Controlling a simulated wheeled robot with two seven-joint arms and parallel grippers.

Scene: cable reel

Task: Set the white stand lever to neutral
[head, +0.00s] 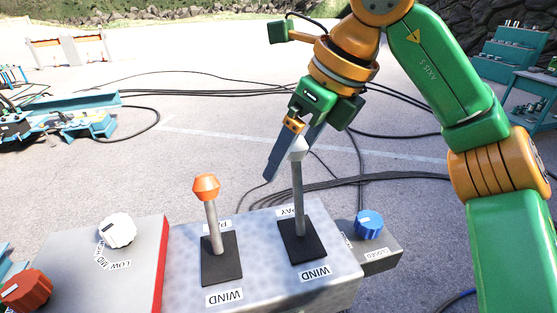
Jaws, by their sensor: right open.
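The white stand lever (298,195) rises from a black slot plate on the grey control box, with a white knob (298,149) on top. It stands close to upright, leaning slightly toward the far side. A WIND label sits at the near end of its plate; a partly hidden label sits at the far end. My right gripper (287,158) comes down from above with its fingers open. Its fingers are around or right beside the white knob; I cannot tell whether they touch it. My left gripper is not in view.
An orange-knobbed lever (206,188) stands close on the left. A white dial (117,230) and a red knob (25,290) are farther left. A blue knob (368,224) sits at right. Black cables (230,92) cross the open ground behind.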

